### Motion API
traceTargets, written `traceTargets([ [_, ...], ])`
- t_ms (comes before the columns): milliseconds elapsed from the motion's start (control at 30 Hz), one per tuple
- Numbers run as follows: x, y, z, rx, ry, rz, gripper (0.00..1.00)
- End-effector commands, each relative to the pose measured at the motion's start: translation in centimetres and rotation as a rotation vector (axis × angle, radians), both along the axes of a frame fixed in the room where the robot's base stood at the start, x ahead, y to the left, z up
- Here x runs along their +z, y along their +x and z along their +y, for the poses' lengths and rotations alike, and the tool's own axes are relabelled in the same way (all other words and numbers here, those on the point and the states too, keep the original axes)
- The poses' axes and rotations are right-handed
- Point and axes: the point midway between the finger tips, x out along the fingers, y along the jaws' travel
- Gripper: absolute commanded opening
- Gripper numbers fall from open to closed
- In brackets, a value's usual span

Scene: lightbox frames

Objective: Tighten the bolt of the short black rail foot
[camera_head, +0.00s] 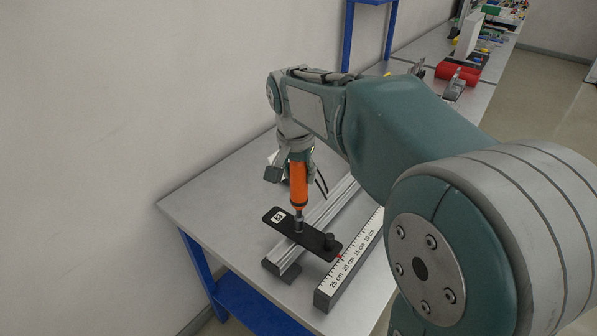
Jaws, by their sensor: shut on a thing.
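The short black rail foot (321,242) is a flat black bar lying across a grey aluminium rail (329,208) on the table. It has a white marker at its left end and a black knob at its right end. My gripper (300,168) is shut on an orange screwdriver (299,186), held upright above the foot. The tool's metal tip (298,224) reaches down to the middle of the foot, where the bolt is hidden beneath it. I cannot tell whether the tip is seated on the bolt.
A ruler block (343,273) with centimetre marks stands right of the rail. The grey table (215,201) has free room to the left, beside a wall. A red object (457,73) and other items lie farther back along the tables.

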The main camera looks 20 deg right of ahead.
Motion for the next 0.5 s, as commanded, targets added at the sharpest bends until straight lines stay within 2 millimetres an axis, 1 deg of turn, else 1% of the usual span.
traceTargets([
  [500, -0.47, 0.02, -0.01, 0.000, -0.001, -0.001, 0.00],
])
